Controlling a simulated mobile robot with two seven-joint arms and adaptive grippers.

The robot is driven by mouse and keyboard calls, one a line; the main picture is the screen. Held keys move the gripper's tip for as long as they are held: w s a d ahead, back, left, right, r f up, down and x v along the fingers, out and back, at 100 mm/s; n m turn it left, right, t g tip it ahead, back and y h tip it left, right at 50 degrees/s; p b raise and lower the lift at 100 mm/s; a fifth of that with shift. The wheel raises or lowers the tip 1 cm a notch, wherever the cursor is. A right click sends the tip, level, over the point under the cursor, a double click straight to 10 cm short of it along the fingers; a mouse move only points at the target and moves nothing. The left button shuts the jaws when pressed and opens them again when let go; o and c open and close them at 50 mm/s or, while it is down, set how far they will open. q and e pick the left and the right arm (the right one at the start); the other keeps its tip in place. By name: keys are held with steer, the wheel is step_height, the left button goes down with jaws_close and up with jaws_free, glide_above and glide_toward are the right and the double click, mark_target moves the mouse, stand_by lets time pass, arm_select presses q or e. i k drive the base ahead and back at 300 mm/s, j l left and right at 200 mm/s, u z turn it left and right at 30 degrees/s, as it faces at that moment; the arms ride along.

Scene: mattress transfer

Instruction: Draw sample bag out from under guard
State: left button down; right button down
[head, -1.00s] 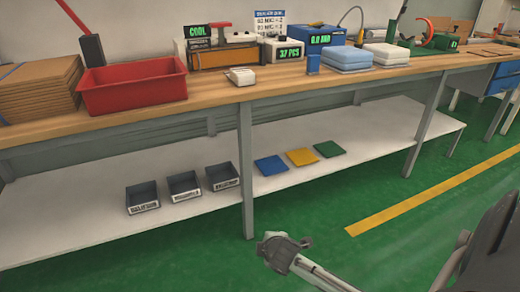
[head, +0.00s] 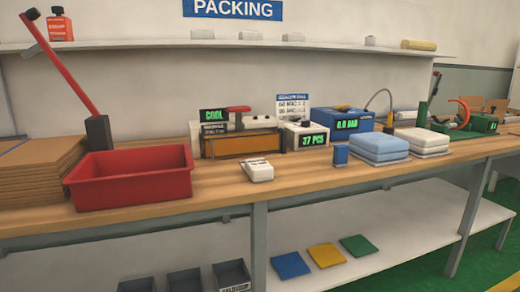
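An orange-amber panel (head: 240,144), which looks like the guard, fronts a white bench machine (head: 203,139) with a red handle on top. The machine stands at the back of the wooden bench, beside a green "COOL" display (head: 214,115). I cannot make out a sample bag under the guard; any bag there is hidden or too small to tell. A small white object (head: 257,170) lies on the bench in front of the machine. Neither of my grippers is in view.
A red bin (head: 130,190) and stacked cardboard (head: 38,172) stand left on the bench (head: 220,190). A "37 PCS" display unit (head: 306,136), a blue device (head: 342,120) and stacked blue and white pads (head: 379,147) stand right. Bench space before the machine is mostly clear.

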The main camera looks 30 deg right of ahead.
mark_target(259, 170)
steer(key=i+l, duration=0.75)
steer(key=l, duration=0.25)
